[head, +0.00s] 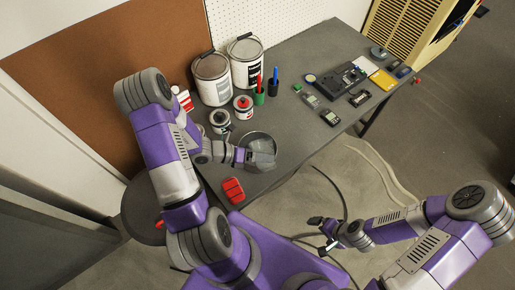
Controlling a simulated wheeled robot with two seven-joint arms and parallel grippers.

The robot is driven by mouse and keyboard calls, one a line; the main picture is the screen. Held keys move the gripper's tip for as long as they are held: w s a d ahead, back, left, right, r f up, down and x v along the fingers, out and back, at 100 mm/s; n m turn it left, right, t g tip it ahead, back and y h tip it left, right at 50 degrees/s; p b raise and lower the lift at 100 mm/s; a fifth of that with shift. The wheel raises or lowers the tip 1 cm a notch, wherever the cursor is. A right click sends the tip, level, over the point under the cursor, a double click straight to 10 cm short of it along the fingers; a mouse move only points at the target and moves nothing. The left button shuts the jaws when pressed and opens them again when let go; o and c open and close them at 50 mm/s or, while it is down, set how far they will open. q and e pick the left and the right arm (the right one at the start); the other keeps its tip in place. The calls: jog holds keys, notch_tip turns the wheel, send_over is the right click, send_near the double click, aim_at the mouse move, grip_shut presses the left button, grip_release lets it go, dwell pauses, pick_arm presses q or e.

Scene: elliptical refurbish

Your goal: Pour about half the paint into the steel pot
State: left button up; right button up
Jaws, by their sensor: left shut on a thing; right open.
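The steel pot (257,136) is a round grey vessel near the front edge of the table. My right gripper (322,236) is open and empty, low in front of the table, well away from the pot.
A red object (233,190) lies near the front edge. Phones and electronics (336,82) lie to the right. The table (300,150) is bare right of the pot.

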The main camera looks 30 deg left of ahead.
pick_arm(q)
jog(key=shift+r, duration=0.15)
dwell(0.4)
jog(key=shift+m, duration=0.3)
